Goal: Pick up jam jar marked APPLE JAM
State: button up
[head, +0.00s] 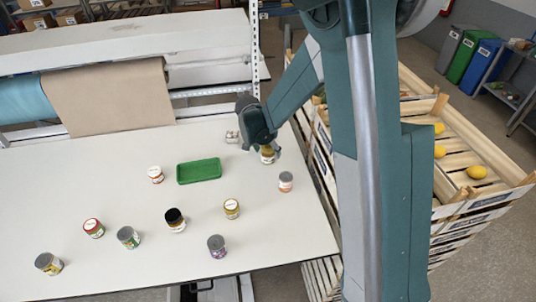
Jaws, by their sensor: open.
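Several small jars with different lids stand on the white table (110,180). Their labels are too small to read, so I cannot tell which one says APPLE JAM. My gripper (267,149) is open near the table's far right edge, pointing down at a yellowish jar (267,155). It partly covers that jar, and I cannot tell whether the fingers touch it.
A green tray (199,171) lies empty mid-table. A pale jar (232,137) stands left of my gripper, a pinkish one (285,182) in front of it. Wooden crates (480,190) with yellow fruit stand right of the table. A kraft paper roll (110,97) is behind.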

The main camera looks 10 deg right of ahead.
dwell(0.3)
jog(key=c, duration=1.1)
jog(key=shift+r, duration=0.2)
jog(key=shift+r, duration=4.85)
